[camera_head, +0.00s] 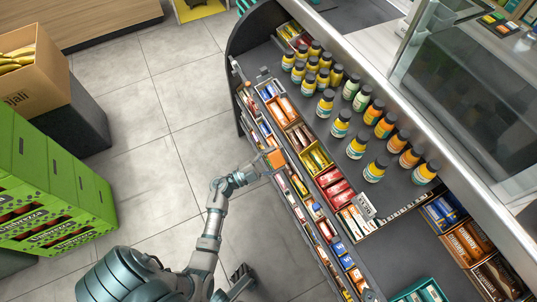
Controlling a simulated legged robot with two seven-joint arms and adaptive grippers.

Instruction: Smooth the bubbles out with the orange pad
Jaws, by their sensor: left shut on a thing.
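The orange pad (276,158) is a small block at the front of the candy counter, beside the upper part of its product racks. My left gripper (263,166) is shut on the pad and holds it at the counter's front edge. I cannot tell whether the pad touches the surface there. No bubbles can be made out at this size. My right gripper does not show.
Several bottles (341,124) with dark caps stand on the grey counter top behind colourful snack racks (320,160). A glass screen (470,75) rises at the right. Green crates (50,190) and a cardboard box (35,80) stand at the left. Tiled floor (160,120) between is clear.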

